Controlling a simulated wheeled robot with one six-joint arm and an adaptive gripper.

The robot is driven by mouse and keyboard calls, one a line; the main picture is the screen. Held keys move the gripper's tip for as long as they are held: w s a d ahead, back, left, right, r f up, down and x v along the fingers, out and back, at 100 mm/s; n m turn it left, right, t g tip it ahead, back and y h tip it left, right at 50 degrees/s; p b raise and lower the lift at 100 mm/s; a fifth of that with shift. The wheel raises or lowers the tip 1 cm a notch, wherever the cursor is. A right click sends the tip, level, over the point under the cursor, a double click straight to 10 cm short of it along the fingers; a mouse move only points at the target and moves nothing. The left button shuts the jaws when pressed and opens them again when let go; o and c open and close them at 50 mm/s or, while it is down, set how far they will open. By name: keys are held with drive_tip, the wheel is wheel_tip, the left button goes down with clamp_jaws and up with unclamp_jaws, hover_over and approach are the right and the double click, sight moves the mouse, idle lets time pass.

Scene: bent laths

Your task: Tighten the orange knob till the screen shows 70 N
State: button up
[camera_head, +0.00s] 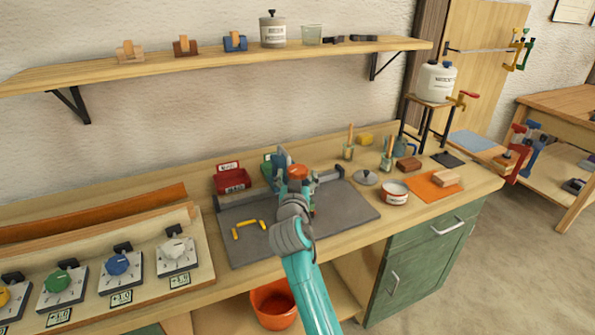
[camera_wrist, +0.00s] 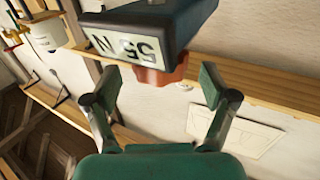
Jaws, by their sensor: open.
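The orange knob (camera_head: 298,171) tops the clamp device on the grey mat (camera_head: 350,205) in the head view. In the wrist view the knob (camera_wrist: 160,74) sits partly behind the dark screen housing (camera_wrist: 170,22). The screen (camera_wrist: 125,46) appears upside down and reads 55 N. My gripper (camera_wrist: 158,88) is open, with one finger on each side of the knob in the picture. Gaps show between both fingers and the knob, so I see no contact. In the head view my wrist hides the gripper and most of the device below the knob.
Dials on a board (camera_head: 140,285) fill the left. A tin (camera_head: 394,192) and an orange sheet (camera_head: 433,187) lie right. A shelf (camera_head: 200,62) runs above.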

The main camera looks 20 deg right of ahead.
drive_tip(key=shift+x, duration=1.5)
drive_tip(key=c, duration=1.2)
drive_tip(key=shift+h, duration=0.3)
drive_tip(key=shift+a+m+g+h, duration=0.1)
drive_tip(key=shift+m+g+h, duration=0.4)
drive_tip(key=shift+m+h, duration=0.1)
drive_tip(key=shift+m+g+h, duration=1.1)
drive_tip(key=shift+m+h, duration=0.1)
drive_tip(key=shift+h, duration=0.2)
